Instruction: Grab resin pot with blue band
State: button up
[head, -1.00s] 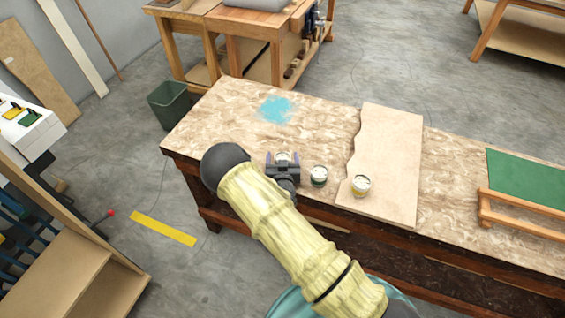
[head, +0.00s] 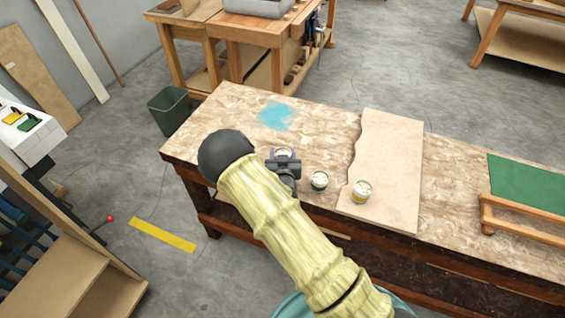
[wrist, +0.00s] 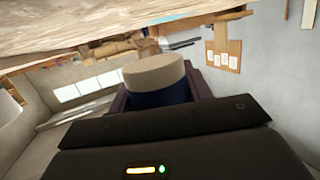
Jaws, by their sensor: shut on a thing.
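The resin pot with the blue band (wrist: 158,92) is between the fingers of my gripper in the wrist view, with a cream end and a dark blue side. In the head view its pale top (head: 283,152) shows at my gripper (head: 284,158), which is shut on it. The wrist view shows a gap between the pot and the bench surface, so it appears held clear. Much of the pot is hidden by my gripper. A pot with a dark green band (head: 319,181) stands just right of it, and a pot with a yellow band (head: 361,191) stands farther right.
The workbench (head: 230,115) has a blue stain (head: 276,115) and clear room behind my gripper. A wavy-edged board (head: 392,150) lies under the yellow-banded pot. A wooden frame with a green panel (head: 525,185) is at the right. A bin (head: 170,107) stands on the floor.

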aim_at(283, 149)
notch_tip(283, 149, up, 5)
jog(key=shift+b, duration=0.3)
